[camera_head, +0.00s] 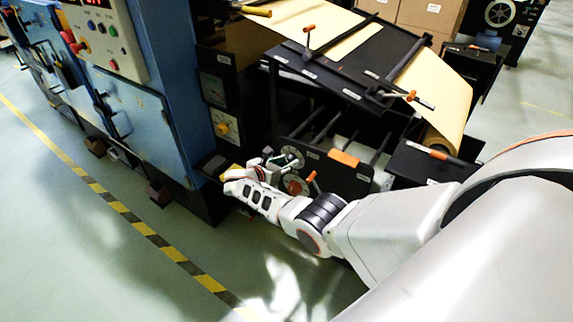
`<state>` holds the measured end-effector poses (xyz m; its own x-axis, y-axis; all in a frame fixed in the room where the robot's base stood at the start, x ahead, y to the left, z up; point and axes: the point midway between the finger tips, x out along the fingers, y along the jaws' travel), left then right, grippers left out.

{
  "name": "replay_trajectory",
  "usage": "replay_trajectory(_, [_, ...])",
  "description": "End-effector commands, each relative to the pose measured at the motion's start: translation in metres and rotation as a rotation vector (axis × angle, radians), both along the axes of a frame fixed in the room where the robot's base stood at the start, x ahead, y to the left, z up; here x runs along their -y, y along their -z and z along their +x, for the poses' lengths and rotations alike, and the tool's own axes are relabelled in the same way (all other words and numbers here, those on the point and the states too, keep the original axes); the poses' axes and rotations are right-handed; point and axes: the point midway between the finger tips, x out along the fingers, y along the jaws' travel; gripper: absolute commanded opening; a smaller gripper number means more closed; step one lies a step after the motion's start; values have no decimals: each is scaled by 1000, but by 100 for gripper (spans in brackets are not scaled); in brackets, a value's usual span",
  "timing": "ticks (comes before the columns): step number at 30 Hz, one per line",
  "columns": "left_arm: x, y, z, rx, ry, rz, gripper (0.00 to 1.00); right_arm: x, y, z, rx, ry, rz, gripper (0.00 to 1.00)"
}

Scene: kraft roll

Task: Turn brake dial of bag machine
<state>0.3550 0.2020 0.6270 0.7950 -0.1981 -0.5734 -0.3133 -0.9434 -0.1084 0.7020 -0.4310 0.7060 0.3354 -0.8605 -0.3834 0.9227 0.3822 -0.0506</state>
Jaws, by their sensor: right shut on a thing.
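The bag machine (268,108) is a dark frame with brown kraft paper running over its top. My right gripper (245,170) is low at its front left, next to a small black ledge. It is shut on a small yellow part, likely the brake dial's knob (236,168); the contact is small and partly hidden by the fingers. Right of the gripper are a round grey dial (292,157) and an orange-handled dial (297,186). My left gripper is not in view.
A blue cabinet (150,120) with a button panel (108,36) stands at left. Orange-tipped levers (411,97) stick out of the machine's top. Cardboard boxes (430,14) stand behind. The green floor in front is clear, with a yellow-black stripe (145,228).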

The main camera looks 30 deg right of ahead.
Motion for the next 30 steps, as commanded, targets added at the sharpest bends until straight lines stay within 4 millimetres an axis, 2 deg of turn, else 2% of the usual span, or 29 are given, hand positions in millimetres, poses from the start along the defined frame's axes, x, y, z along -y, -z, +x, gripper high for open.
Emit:
replay_trajectory(3, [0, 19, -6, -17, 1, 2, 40, 2, 4, 1, -104, 1, -46, 7])
replay_trajectory(7, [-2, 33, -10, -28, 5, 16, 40, 1, 5, 2, -218, 2, -94, 7])
replay_trajectory(18, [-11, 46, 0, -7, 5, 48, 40, 1, 6, 3, -504, 2, -212, 7])
replay_trajectory(30, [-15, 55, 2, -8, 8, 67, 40, 2, 3, 4, -660, 2, -278, 7])
